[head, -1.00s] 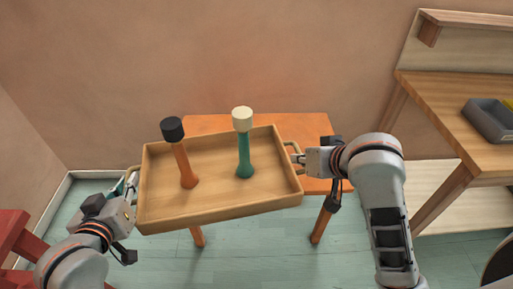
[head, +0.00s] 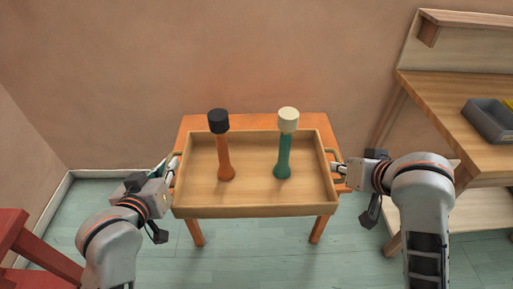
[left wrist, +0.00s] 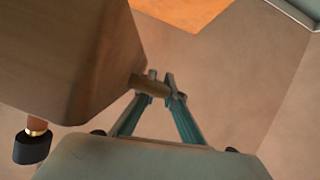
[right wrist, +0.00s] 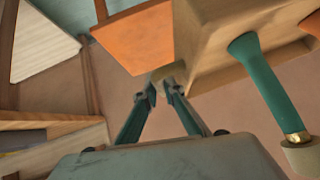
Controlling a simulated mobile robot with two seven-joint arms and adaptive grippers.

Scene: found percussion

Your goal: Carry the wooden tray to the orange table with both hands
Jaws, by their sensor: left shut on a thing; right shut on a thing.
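The wooden tray (head: 255,211) is held level between my two grippers, in front of and partly over the orange table (head: 255,122). From the head view I cannot tell whether it touches the table. An orange-handled mallet with a black head (head: 223,155) and a green-handled mallet with a cream head (head: 284,155) stand upright in it. My left gripper (head: 175,165) is shut on the tray's left handle, which shows in the left wrist view (left wrist: 150,86). My right gripper (head: 335,168) is shut on the right handle, seen in the right wrist view (right wrist: 168,74).
A red piece of furniture (head: 40,250) stands at the lower left. A wooden workbench (head: 455,100) with a grey bin (head: 488,120) stands at the right. The wall is close behind the orange table. Green floor (head: 260,255) is clear in front.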

